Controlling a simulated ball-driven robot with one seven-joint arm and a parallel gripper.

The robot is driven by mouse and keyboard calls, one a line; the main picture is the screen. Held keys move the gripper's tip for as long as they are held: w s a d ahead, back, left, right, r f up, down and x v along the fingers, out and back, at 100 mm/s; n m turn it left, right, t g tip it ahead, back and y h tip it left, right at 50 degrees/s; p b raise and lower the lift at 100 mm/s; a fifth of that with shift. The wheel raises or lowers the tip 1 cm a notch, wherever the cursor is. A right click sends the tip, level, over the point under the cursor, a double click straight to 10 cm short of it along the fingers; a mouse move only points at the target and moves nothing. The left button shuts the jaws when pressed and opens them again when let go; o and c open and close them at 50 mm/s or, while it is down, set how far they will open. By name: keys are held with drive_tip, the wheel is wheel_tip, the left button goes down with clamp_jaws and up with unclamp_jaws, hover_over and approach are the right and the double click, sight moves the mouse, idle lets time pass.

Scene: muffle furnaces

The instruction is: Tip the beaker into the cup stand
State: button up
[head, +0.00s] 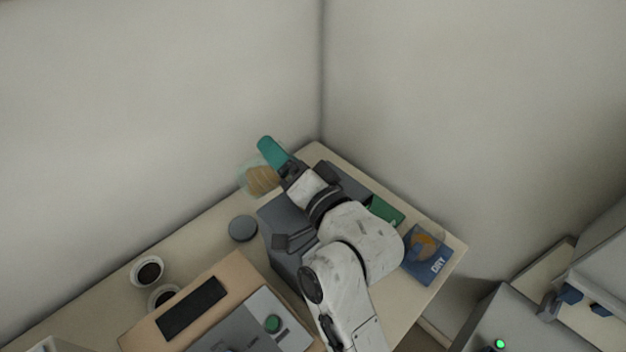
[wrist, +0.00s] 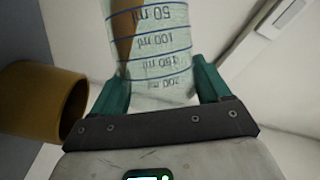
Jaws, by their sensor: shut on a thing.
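My gripper (head: 272,163) is shut on a clear glass beaker (head: 245,178), with one teal finger showing beside it in the head view. In the wrist view, the beaker (wrist: 160,82) sits between both teal fingers, with blue volume marks reading upside down. Brown contents (wrist: 124,36) lie along its left side, away from the base, so it looks tilted. The beaker is in the air near the left wall. An ochre, round, hollow vessel (wrist: 38,102) is to its left in the wrist view, apart from it. I cannot tell whether this is the cup stand.
A dark round disc (head: 242,228) and two white cups with dark insides (head: 148,271) (head: 163,297) stand left on the table (head: 205,238). A grey box (head: 283,222) stands under my arm. A blue DRY mat (head: 437,268) and a green mat (head: 384,210) lie right.

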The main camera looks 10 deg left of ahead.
drive_tip(key=shift+d+r+m, duration=0.1)
drive_tip(key=shift+m, duration=0.3)
drive_tip(key=shift+w, duration=0.1)
idle(0.3)
drive_tip(key=shift+d+m+t, duration=0.1)
drive_tip(key=shift+m+t, duration=0.2)
drive_tip(key=shift+t, duration=0.1)
drive_tip(key=shift+r+m, duration=0.15)
drive_tip(key=shift+m, duration=0.15)
drive_tip(key=shift+w+d+m, duration=0.1)
drive_tip(key=shift+d+m, duration=0.1)
drive_tip(key=shift+m, duration=0.4)
idle(0.3)
drive_tip(key=shift+d+r+y, duration=0.1)
drive_tip(key=shift+y, duration=0.2)
drive_tip(key=shift+w+d+r+m+t, duration=0.15)
drive_tip(key=shift+m+t, duration=0.35)
drive_tip(key=shift+m, duration=0.4)
drive_tip(key=shift+d+m, duration=0.1)
drive_tip(key=shift+m, duration=0.3)
idle(0.5)
